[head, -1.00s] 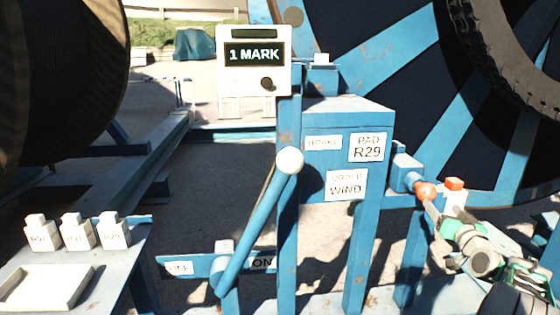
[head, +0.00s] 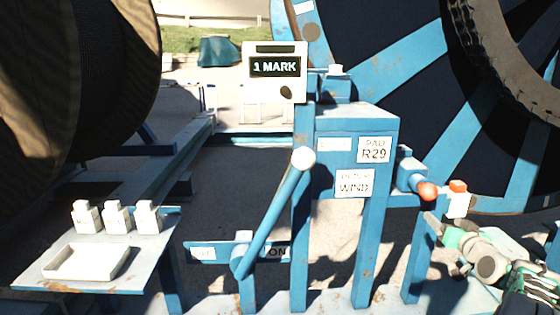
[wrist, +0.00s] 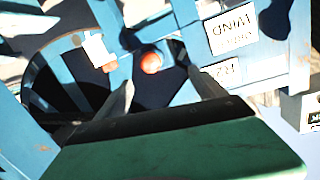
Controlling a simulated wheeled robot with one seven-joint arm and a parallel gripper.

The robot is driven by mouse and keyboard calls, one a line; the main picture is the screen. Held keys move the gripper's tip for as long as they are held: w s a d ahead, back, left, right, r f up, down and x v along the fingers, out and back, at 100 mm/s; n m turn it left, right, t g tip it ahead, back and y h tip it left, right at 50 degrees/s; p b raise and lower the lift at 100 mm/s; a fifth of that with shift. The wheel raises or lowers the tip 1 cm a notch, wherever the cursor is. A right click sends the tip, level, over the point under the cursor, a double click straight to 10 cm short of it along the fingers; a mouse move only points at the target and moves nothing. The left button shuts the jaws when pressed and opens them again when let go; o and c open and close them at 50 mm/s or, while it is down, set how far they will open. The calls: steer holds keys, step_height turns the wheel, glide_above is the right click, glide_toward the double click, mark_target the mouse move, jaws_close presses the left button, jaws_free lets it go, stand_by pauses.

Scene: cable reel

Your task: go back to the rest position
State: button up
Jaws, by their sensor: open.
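My gripper (wrist: 160,92) is open and empty in the wrist view, its two fingers spread apart. Beyond the gap between them is an orange-red knob (wrist: 151,62) on the blue stand. In the head view my arm comes in at the lower right, and its end lies just below the orange knob (head: 427,191) and the white block with an orange top (head: 458,200). The fingertips are small there, and they look apart from the knob.
A blue stand (head: 355,120) carries signs and a display reading 1 MARK (head: 275,68). A blue lever (head: 270,220) with a white ball stands before it. A left table (head: 60,275) holds three white blocks (head: 117,217) and a tray (head: 85,263). Large reels rise on both sides.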

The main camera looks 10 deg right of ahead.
steer(key=s+a+r+n+g+y+p, duration=0.1)
steer(key=a+r+n+g+y+p, duration=0.2)
steer(key=a, duration=0.9)
steer(key=s+a+r+g+p, duration=0.1)
steer(key=a+g+p, duration=0.3)
steer(key=a, duration=0.8)
steer(key=s+a+g+p, duration=0.2)
steer(key=s+a, duration=0.3)
steer(key=s, duration=0.3)
steer(key=s+a+n+g+p, duration=0.1)
steer(key=s+a+p, duration=0.3)
steer(key=s, duration=0.5)
steer(key=s+a+g+p, duration=0.3)
steer(key=s+a, duration=0.3)
steer(key=s, duration=0.3)
steer(key=shift+s+a+f, duration=0.15)
steer(key=shift+a+f, duration=0.05)
steer(key=shift+a, duration=0.2)
